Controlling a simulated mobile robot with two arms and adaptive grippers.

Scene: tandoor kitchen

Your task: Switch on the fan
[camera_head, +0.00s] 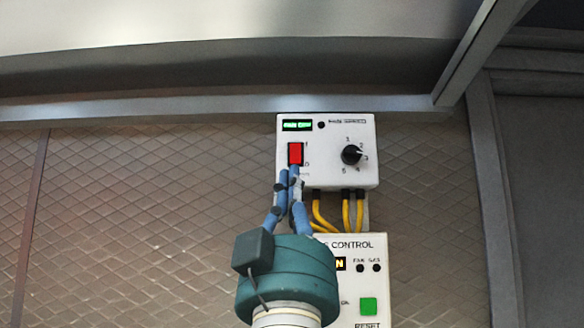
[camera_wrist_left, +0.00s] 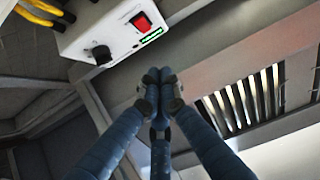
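A white fan control box (camera_head: 328,178) is mounted on the tiled wall. It has a red rocker switch (camera_head: 295,153), a lit green display (camera_head: 297,125) and a black numbered dial (camera_head: 351,154). My left gripper (camera_head: 289,171) has its fingertips just below the red switch, covering little or none of it. In the left wrist view the fingertips (camera_wrist_left: 159,75) are together and hold nothing. The red switch (camera_wrist_left: 141,22) shows there beyond them, with a gap in the picture. I cannot tell whether they touch the box. My right gripper is not in view.
Below hangs a second white control panel (camera_head: 376,283) with a green reset button (camera_head: 368,306), partly hidden by my left wrist. Yellow cables (camera_head: 346,212) run between the boxes. A metal hood (camera_head: 200,70) overhangs the wall. A slatted vent (camera_wrist_left: 245,100) shows in the wrist view.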

